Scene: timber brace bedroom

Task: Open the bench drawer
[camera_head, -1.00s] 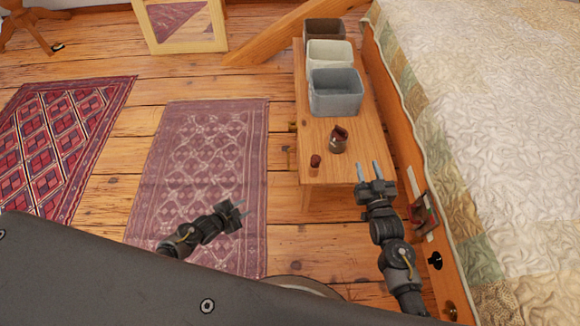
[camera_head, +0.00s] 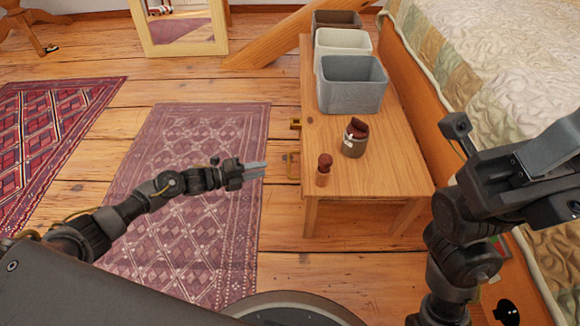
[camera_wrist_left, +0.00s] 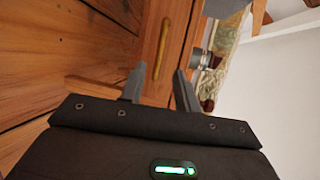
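The wooden bench (camera_head: 383,150) stands beside the bed. Two brass handles are on its left side: a near drawer handle (camera_head: 293,166) and a far drawer handle (camera_head: 296,124). The drawers look closed. My left gripper (camera_head: 264,170) is open and empty, just left of the near handle and apart from it, its fingers pointing at the bench. In the left wrist view a handle (camera_wrist_left: 161,48) lies ahead of the gap between the open fingertips (camera_wrist_left: 159,73). My right gripper (camera_head: 530,165) is raised close to the head camera at the right; its fingers are not clear.
On the bench stand a grey bin (camera_head: 352,88), a white bin (camera_head: 342,43), a brown bin (camera_head: 335,20), a dark jar (camera_head: 354,140) and a small wooden stamp-like object (camera_head: 324,170). The bed (camera_head: 500,50) borders its right side. The rug (camera_head: 195,200) leaves open floor on the left.

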